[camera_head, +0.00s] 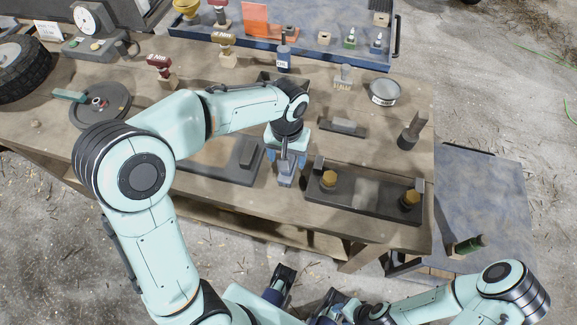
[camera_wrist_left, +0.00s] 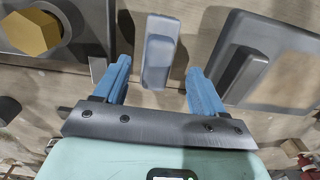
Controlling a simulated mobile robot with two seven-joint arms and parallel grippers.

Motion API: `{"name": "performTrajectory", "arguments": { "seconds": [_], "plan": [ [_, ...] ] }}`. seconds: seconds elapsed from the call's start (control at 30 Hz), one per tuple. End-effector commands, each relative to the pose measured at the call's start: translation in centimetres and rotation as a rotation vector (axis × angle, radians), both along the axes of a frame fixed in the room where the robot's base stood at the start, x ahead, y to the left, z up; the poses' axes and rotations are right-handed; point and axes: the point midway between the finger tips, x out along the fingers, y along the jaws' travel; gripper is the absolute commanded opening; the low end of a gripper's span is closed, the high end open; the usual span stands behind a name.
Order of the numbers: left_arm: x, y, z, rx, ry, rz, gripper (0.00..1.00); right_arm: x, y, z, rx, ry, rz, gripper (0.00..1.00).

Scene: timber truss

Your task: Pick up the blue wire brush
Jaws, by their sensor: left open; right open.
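A blue-grey oblong block (camera_wrist_left: 160,52), which appears to be the blue wire brush, lies on the wooden bench in the left wrist view. My left gripper (camera_wrist_left: 160,85) is open there. Its two blue fingers stand on either side of the block's near end, with gaps showing. In the head view my left gripper (camera_head: 287,165) is over the bench between two dark plates, and it largely hides the block. Bristles are not visible. My right gripper (camera_head: 308,288) is open and empty at the bottom of the head view, in front of the bench.
A dark plate with yellow hex nuts (camera_head: 365,198) lies right of the left gripper. A grey plate with a raised block (camera_head: 225,160) lies left. A dark tray (camera_head: 343,126), a round tin (camera_head: 384,92) and a blue bottle (camera_head: 284,60) stand behind.

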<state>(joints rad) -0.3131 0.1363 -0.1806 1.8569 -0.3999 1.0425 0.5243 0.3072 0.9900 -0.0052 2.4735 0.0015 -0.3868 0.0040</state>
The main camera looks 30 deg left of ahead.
Motion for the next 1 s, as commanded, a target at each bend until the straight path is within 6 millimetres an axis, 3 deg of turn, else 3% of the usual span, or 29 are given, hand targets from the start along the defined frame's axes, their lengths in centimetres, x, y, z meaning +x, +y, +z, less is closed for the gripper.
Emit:
{"name": "performTrajectory", "arguments": {
  "seconds": [0.23, 0.57, 0.73, 0.77, 1.0],
  "plan": [
    [-0.3, -0.4, -3.8, 0.0, 0.003, 0.0, 0.7, 0.2, 0.0, -0.5, -0.001, -0.008, -0.002, 0.43],
    [-0.2, -0.4, -4.4, 0.0, 0.001, 0.0, 0.7, 0.2, 0.0, -0.5, -0.002, -0.01, -0.002, 0.43],
    [-0.2, -0.4, -4.4, 0.0, 0.001, 0.0, 0.15, 0.2, 0.0, -0.5, -0.002, -0.01, -0.002, 0.43],
    [-0.2, -0.4, -4.4, 0.0, 0.0, 0.0, 0.1, 0.2, 0.0, -0.5, -0.002, -0.01, -0.002, 0.43],
    [-0.2, -0.4, -4.3, -0.001, 0.0, 0.0, 0.1, 0.2, 0.0, -0.5, -0.002, -0.01, -0.002, 0.43]
  ]
}}
